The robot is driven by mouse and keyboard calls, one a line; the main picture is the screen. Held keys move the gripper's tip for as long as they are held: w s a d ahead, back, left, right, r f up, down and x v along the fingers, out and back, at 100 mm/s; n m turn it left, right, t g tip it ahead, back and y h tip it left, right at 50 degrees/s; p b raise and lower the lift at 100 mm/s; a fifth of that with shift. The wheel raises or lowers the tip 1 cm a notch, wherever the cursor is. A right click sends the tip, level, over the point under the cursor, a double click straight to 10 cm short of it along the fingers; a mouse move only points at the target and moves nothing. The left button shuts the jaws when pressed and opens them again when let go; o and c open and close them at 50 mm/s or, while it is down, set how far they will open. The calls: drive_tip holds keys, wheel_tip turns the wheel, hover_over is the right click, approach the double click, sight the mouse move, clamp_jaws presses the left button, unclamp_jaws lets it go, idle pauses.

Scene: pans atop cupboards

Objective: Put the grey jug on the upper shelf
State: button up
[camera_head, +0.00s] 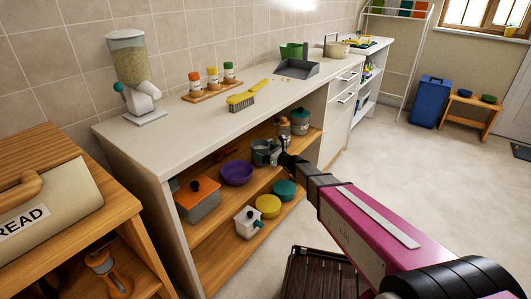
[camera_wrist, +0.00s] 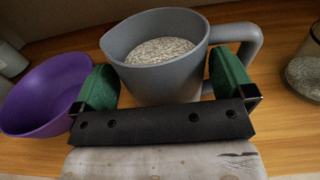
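The grey jug (camera_wrist: 165,75) has a loop handle on its right and pale speckled grains inside. It stands upright at the cupboard's upper shelf (camera_wrist: 285,125), and it also shows in the head view (camera_head: 261,152). My gripper (camera_wrist: 165,80) reaches in from the front. Its green finger pads are spread wide, one on each side of the jug, the right one between body and handle. A slim gap seems to show at the right pad. The jug's base is hidden behind my gripper's dark bar, so contact with the shelf is unclear.
A purple bowl (camera_wrist: 45,95) is close on the left, a glass jar (camera_wrist: 305,65) on the right. An orange-lidded pot (camera_head: 197,199) stands further left on this shelf. Below are a white pot (camera_head: 248,222), a yellow bowl (camera_head: 268,206) and a teal bowl (camera_head: 285,190). The countertop (camera_head: 200,125) overhangs the shelf.

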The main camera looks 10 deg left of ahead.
drive_tip(key=shift+r, duration=0.1)
drive_tip(key=shift+s+d, duration=0.15)
drive_tip(key=shift+d, duration=0.1)
drive_tip(key=v, duration=1.1)
drive_tip(key=shift+d, duration=0.2)
drive_tip(key=s+d+f+n+g+h, duration=0.1)
drive_tip(key=s+d+n+h, duration=0.4)
drive_tip(key=d, duration=0.6)
drive_tip(key=s+d+f+n+g+h, duration=0.1)
drive_tip(key=s+d+n+g+h, duration=0.2)
drive_tip(key=s+d+n+h, duration=0.3)
drive_tip(key=s+d+f+n+g+h, duration=0.1)
drive_tip(key=s+d+n+h, duration=0.4)
drive_tip(key=d+n, duration=0.6)
drive_tip(key=s+d+g, duration=0.1)
drive_tip(key=s+d, duration=0.1)
drive_tip(key=d, duration=0.4)
drive_tip(key=shift+s+d+g+h, duration=0.2)
drive_tip(key=shift+d+g+h, duration=0.1)
drive_tip(key=shift+g, duration=0.1)
